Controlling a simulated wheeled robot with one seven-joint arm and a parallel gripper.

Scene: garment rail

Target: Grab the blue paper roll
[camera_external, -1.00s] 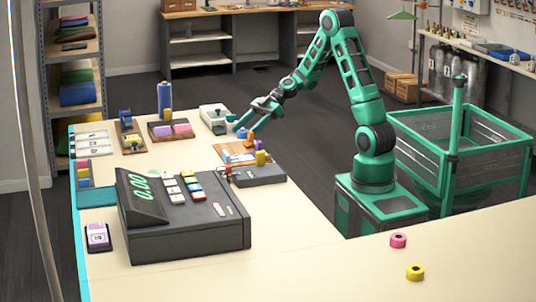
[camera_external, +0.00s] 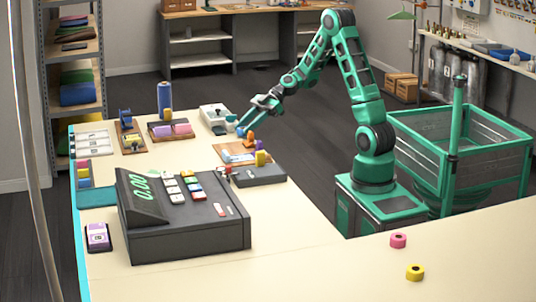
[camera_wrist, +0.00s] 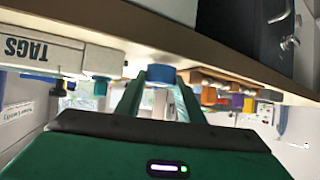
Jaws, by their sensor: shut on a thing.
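The blue paper roll (camera_wrist: 160,75) sits between the fingertips of my gripper (camera_wrist: 158,88) in the wrist view, and the fingers are shut on it. In the external view my gripper (camera_external: 246,124) is low at the far right edge of the counter, with the small blue roll (camera_external: 241,132) at its tips. The fingers partly cover the roll there. I cannot tell whether the roll is clear of the counter.
A white TAGS box (camera_wrist: 45,52) is close beside the gripper; it also shows in the external view (camera_external: 214,114). A wooden tray (camera_external: 235,157) with small coloured items lies nearby. A dark cash register (camera_external: 190,235) stands nearer. Pink (camera_external: 398,240) and yellow (camera_external: 415,272) rolls lie on the front counter.

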